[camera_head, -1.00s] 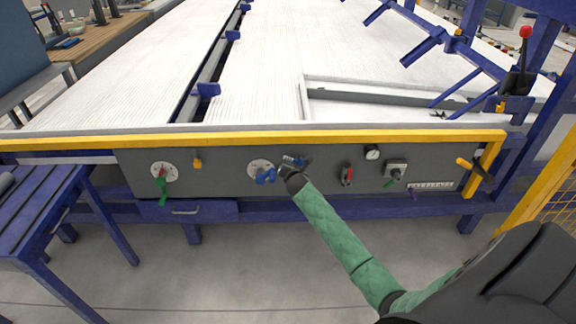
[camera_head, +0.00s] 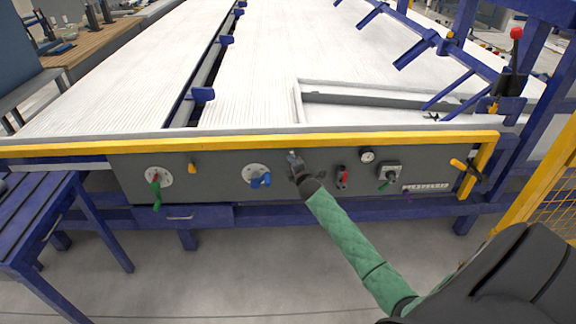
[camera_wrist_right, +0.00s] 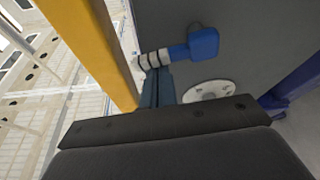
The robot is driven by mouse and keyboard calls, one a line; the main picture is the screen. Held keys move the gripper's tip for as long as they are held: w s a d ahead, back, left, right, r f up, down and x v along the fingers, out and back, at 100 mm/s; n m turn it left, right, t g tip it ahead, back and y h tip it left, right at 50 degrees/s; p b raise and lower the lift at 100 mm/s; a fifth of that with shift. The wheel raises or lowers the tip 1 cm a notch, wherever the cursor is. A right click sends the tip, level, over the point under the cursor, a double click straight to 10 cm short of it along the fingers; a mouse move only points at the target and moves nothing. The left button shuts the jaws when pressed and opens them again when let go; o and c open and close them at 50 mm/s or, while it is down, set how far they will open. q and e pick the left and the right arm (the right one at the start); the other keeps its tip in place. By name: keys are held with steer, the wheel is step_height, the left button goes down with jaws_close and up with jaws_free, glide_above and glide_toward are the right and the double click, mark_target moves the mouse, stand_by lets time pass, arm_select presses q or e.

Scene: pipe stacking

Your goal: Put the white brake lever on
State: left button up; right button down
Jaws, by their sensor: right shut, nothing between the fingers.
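In the head view, my right gripper (camera_head: 293,158) is at the grey control panel, just right of the blue handle (camera_head: 261,181) on its white round plate (camera_head: 251,171). In the right wrist view, my gripper's fingers (camera_wrist_right: 157,88) are shut and hold nothing. A white round plate (camera_wrist_right: 211,89) is partly hidden behind the gripper. No wholly white lever can be made out. My left gripper is out of view.
A yellow rail (camera_head: 330,141) runs along the panel's top, close to my gripper. A yellow knob (camera_head: 192,167) and a red-green handle (camera_head: 156,190) are to the left.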

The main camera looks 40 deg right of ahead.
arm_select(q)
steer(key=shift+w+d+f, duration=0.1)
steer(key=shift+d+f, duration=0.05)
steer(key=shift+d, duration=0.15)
arm_select(e)
steer(key=shift+s+d+r+m, duration=0.15)
steer(key=shift+s+d+m, duration=0.1)
steer(key=shift+d+m, duration=0.15)
steer(key=shift+s, duration=0.15)
stand_by(0.3)
